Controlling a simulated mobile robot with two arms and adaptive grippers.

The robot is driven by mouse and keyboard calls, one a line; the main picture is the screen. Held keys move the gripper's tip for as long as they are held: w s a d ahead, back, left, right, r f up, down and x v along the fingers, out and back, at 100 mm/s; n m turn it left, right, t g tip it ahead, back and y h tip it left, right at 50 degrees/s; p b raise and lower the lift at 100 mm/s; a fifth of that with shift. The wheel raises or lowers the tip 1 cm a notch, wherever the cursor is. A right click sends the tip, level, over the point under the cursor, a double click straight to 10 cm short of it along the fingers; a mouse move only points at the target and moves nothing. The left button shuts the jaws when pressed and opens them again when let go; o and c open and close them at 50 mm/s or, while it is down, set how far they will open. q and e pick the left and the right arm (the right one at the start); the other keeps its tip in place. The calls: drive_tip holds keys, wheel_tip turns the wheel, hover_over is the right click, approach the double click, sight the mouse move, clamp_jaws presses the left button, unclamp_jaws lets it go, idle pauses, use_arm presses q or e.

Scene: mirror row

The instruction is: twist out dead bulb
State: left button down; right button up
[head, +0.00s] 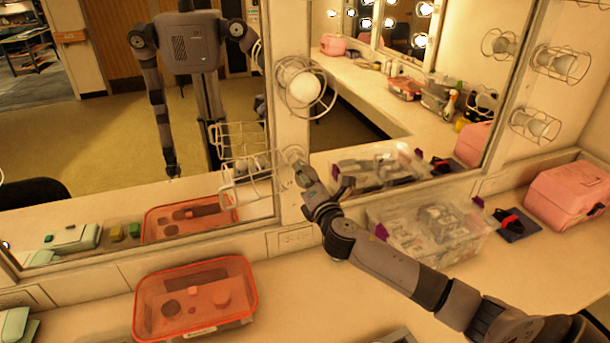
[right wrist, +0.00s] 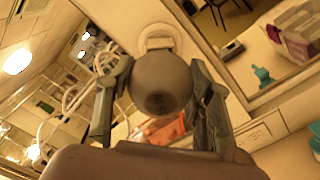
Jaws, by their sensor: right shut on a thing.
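The dead bulb (right wrist: 160,82) is dark grey and round in the right wrist view, with a darker patch at its end. Its far side meets a pale round socket (right wrist: 158,36) on the mirror's post. I cannot tell whether it is threaded in or loose. My right gripper (head: 300,172) is shut on the bulb, with one finger on each side of it in the right wrist view (right wrist: 160,100). In the head view it hides most of the bulb. A white wire cage (head: 240,165) hangs open to the left of the socket. My left gripper shows only as a mirror reflection.
A caged white bulb (head: 303,88) sits just above on the post. Below on the counter are a red-lidded tub (head: 195,298), a clear bin (head: 430,228), a dark pad (head: 515,226) and a pink case (head: 570,195). Bare counter lies between the tub and the bin.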

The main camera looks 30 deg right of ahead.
drive_tip(key=shift+p+v, duration=0.45)
drive_tip(key=shift+v, duration=2.35)
